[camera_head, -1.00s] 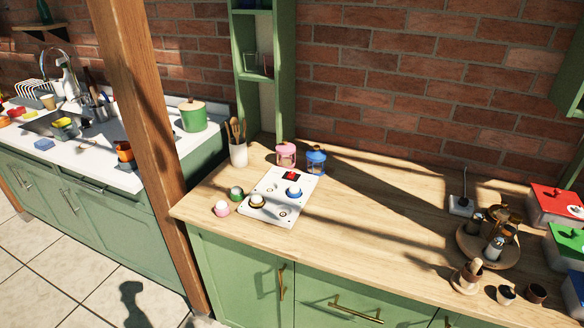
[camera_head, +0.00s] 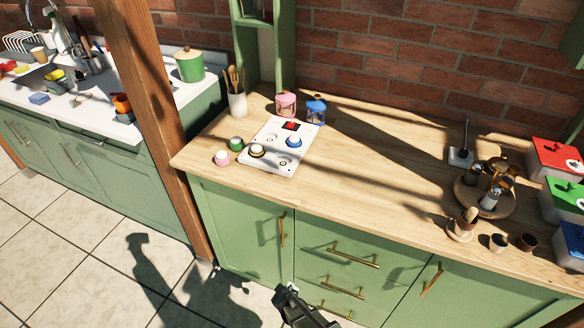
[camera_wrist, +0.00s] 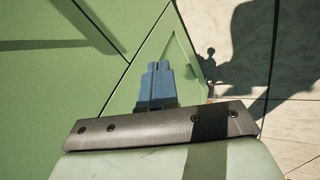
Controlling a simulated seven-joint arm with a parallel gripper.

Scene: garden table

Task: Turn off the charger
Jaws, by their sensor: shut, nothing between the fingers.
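A flat white panel (camera_head: 293,160) lies on the wooden counter, left of centre. It has a red switch or light (camera_head: 291,126) on a dark patch near its far edge. A blue round piece (camera_head: 294,141) and a pale yellow one (camera_head: 257,150) sit on it. Farther right, a small pale box (camera_head: 461,157) with a dark upright cable or stick stands on the counter. I cannot tell for sure which of the two is the charger. My gripper (camera_head: 283,291) is low in front of the cabinet, well away from both. Its blue fingers (camera_wrist: 158,68) are together and empty in the wrist view.
Green cabinet fronts with brass handles (camera_head: 353,257) face my gripper. Pink (camera_head: 285,104) and blue (camera_head: 316,109) lanterns stand behind the panel. A wooden post (camera_head: 160,130) rises at the left. A round tray (camera_head: 485,200) and lidded boxes crowd the right. The counter's middle is clear.

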